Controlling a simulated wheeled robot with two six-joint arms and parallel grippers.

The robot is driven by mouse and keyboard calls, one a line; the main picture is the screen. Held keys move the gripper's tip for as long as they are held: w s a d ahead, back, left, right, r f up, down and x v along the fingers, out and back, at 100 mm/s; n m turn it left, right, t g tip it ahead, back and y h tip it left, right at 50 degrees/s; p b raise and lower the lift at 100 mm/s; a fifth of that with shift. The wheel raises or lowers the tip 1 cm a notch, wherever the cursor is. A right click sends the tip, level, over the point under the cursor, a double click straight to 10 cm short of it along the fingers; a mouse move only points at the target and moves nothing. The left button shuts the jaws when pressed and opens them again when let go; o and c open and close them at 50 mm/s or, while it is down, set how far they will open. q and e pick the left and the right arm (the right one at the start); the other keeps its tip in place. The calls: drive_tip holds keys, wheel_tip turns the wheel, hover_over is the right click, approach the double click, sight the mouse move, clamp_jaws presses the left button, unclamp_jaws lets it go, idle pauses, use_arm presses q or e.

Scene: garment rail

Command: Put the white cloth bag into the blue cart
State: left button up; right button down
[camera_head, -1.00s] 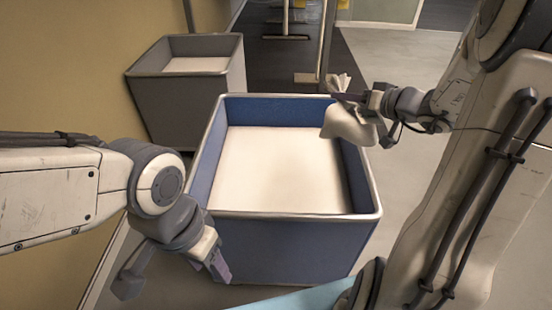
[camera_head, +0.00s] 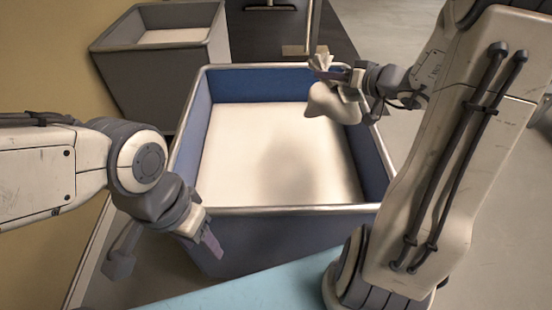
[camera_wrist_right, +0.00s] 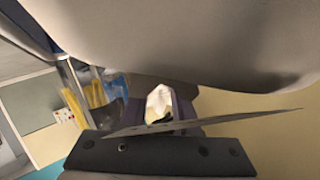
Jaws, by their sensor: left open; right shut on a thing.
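The white cloth bag (camera_head: 333,104) hangs from my right gripper (camera_head: 345,76), which is shut on its gathered top. In the head view the bag is over the back right part of the blue cart (camera_head: 290,211), inside the rim as seen, and a soft shadow lies on the cart's pale floor. Its height above the floor is hard to tell. In the right wrist view a large pale surface (camera_wrist_right: 190,35), likely the bag, fills the top. My left gripper (camera_head: 212,245) is open and empty, in front of the cart's near left corner.
A grey cart (camera_head: 165,50) with a pale floor stands behind on the left, near the yellow wall (camera_head: 40,70). A metal post (camera_head: 314,30) rises behind the blue cart. A light blue surface (camera_head: 260,287) lies at the front. Open floor shows at the right.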

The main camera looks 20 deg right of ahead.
use_arm(q)
wheel_tip(320, 180, down, 7)
drive_tip(key=b, duration=0.5)
drive_tip(key=shift+r, duration=0.15)
use_arm(e)
drive_tip(key=w+a+f, duration=0.4)
drive_tip(key=f, duration=0.5)
drive_tip(key=w+a+f, duration=0.4)
drive_tip(key=f, duration=0.4)
drive_tip(key=shift+w+f, duration=0.2)
drive_tip(key=shift+f, duration=0.2)
use_arm(q)
drive_tip(key=shift+b, duration=0.35)
